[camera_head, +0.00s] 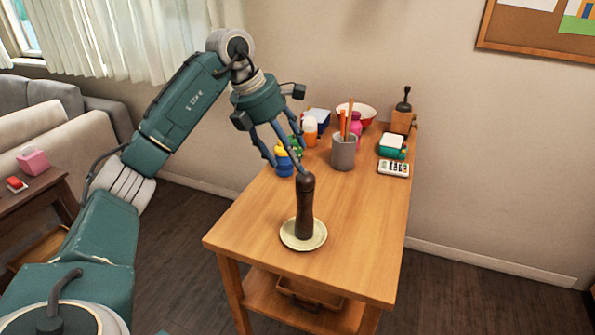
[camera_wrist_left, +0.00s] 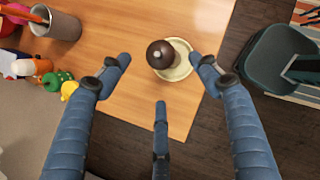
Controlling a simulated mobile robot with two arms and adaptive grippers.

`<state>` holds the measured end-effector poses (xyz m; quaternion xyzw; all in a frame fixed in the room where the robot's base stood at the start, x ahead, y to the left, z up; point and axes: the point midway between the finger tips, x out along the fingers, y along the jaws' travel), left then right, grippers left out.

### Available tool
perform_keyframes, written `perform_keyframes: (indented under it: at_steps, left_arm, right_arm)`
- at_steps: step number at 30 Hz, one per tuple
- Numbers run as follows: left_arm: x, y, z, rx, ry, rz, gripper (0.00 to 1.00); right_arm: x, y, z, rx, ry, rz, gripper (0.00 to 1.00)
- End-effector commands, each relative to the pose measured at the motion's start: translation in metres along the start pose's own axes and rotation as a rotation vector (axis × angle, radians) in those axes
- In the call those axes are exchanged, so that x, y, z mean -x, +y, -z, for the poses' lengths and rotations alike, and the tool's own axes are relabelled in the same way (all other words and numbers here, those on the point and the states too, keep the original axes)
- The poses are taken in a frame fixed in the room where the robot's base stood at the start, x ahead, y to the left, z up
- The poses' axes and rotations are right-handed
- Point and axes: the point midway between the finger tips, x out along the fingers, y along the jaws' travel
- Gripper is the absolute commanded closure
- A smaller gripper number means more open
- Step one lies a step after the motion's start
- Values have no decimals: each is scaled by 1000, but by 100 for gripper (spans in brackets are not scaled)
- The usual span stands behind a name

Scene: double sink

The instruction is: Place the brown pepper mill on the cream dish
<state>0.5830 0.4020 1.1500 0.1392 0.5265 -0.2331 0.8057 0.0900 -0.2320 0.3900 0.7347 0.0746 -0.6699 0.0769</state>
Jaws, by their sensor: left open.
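The dark brown pepper mill (camera_head: 305,207) stands upright on the cream dish (camera_head: 290,240) near the front of the wooden table. My left gripper (camera_head: 285,166) is above and behind the mill in the head view. Its fingers (camera_wrist_left: 160,80) are spread wide, with the mill apart from them beyond their tips. Nothing is held. My right gripper is not in view.
The table right of the dish is clear.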

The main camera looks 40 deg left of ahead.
Motion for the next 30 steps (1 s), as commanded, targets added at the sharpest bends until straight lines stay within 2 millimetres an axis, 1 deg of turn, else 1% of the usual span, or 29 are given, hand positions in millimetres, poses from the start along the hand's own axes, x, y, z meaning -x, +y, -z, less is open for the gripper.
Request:
perform_keyframes:
  at_steps: [1,3,6,10,27,29,30]
  left_arm:
    - [11,1,0,0,-3,-3,37]
    - [22,0,0,0,-3,-1,37]
    - [34,0,0,0,-2,-1,37]
    - [41,0,0,1,0,0,37]
    - [42,0,0,0,-1,2,37]
    - [38,-4,-4,-6,-9,9,37]
    - [33,-8,-9,-15,-24,20,37]
  right_arm:
    - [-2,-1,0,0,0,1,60]
    - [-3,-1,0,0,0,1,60]
    - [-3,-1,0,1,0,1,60]
    - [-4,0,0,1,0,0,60]
    - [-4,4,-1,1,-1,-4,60]
    - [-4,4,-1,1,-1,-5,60]
    - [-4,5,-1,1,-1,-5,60]
